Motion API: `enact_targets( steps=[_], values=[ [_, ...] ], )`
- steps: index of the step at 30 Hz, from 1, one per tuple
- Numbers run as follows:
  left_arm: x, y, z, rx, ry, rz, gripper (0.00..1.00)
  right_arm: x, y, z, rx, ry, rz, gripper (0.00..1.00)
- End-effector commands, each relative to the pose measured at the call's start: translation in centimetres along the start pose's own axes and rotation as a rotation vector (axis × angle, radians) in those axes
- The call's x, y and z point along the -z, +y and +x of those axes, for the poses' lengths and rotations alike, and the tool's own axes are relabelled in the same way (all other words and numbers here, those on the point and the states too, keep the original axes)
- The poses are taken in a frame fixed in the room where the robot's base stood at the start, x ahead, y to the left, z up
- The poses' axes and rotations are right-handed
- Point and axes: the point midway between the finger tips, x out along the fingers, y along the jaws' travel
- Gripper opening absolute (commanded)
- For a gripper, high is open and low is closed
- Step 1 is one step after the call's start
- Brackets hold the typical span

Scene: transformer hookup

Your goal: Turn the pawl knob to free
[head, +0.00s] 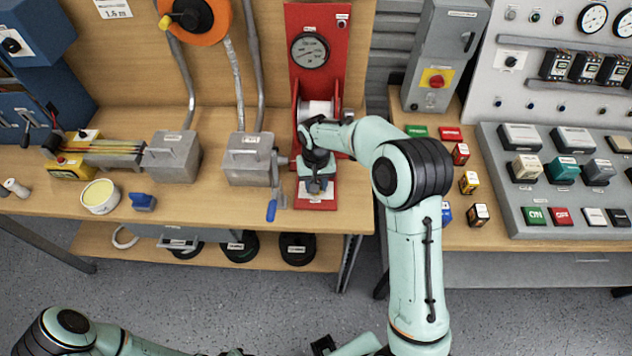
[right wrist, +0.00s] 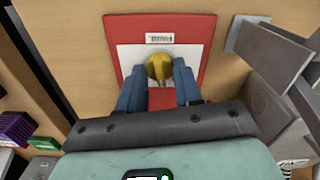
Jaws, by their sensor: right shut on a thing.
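The pawl knob (right wrist: 159,67) is a rounded yellow knob in the right wrist view, in front of a white plate on a red panel (right wrist: 118,40). My right gripper (right wrist: 159,82) is shut on it, with one blue finger on each side. In the head view my right gripper (head: 317,184) is at the foot of the red stand (head: 289,75) and hides the knob. The knob's turned position cannot be read. Part of my left arm shows at the bottom left of the head view, but its fingers do not show.
The red stand carries a round gauge (head: 309,50) and a white drum (head: 317,110). A grey box (head: 248,160) with a blue-handled lever (head: 271,210) stands just left of my right gripper. Small coloured boxes (head: 460,153) and a button console (head: 510,195) are to the right.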

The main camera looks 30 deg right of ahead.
Motion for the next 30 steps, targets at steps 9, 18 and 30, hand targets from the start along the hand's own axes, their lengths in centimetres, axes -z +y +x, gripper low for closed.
enact_targets(
  steps=[9, 18, 30],
  values=[
    [0.24, 0.27, -0.51, -0.001, 0.004, 0.001, 0.43, 0.08, 0.00, -0.12, 0.000, 0.002, -0.292, 0.04],
    [0.41, 0.44, -0.84, -0.002, 0.006, 0.002, 0.43, 0.09, 0.00, -0.13, 0.000, 0.002, -0.499, 0.04],
    [0.50, 0.53, -1.01, -0.003, 0.007, 0.003, 0.43, 0.08, 0.01, -0.10, 0.000, 0.003, -0.615, 0.04]
  ],
)
